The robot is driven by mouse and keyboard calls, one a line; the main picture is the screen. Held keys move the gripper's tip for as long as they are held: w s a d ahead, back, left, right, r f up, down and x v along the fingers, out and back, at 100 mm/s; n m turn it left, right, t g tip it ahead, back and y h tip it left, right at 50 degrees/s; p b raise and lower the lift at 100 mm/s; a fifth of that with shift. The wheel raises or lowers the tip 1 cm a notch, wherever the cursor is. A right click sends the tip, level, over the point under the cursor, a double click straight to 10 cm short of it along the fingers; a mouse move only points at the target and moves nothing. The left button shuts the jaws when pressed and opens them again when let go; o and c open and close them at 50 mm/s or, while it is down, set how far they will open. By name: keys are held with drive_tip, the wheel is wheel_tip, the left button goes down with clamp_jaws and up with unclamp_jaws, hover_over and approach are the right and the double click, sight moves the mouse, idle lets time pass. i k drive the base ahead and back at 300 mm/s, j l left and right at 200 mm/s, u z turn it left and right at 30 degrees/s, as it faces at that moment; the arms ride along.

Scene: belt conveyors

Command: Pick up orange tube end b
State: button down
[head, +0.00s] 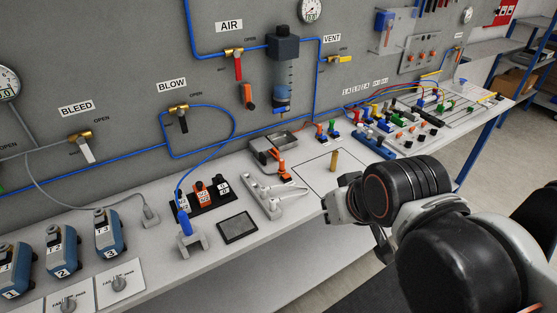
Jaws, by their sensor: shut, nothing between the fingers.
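My gripper (337,205) is at the front edge of the bench, right of centre in the head view. It looks shut and empty; its fingertips are small and partly hidden by my wrist. Thin red and orange lines (402,93) arch over the group of coloured fittings at the far right of the bench, well beyond my gripper. I cannot tell which orange end is tube end b. Another orange piece (281,168) lies by the grey open box (287,141), left of my gripper.
A tan peg (334,160) stands on an outlined square just behind my gripper. Grey clamp-like parts (272,198), a dark pad (238,228) and a black rack (203,199) stand to the left. Coloured fittings (400,127) crowd the right side. Blue pipes run along the wall panel.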

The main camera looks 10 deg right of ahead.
sight(281, 161)
drive_tip(key=i+l, duration=0.8)
drive_tip(key=j+u, duration=0.05)
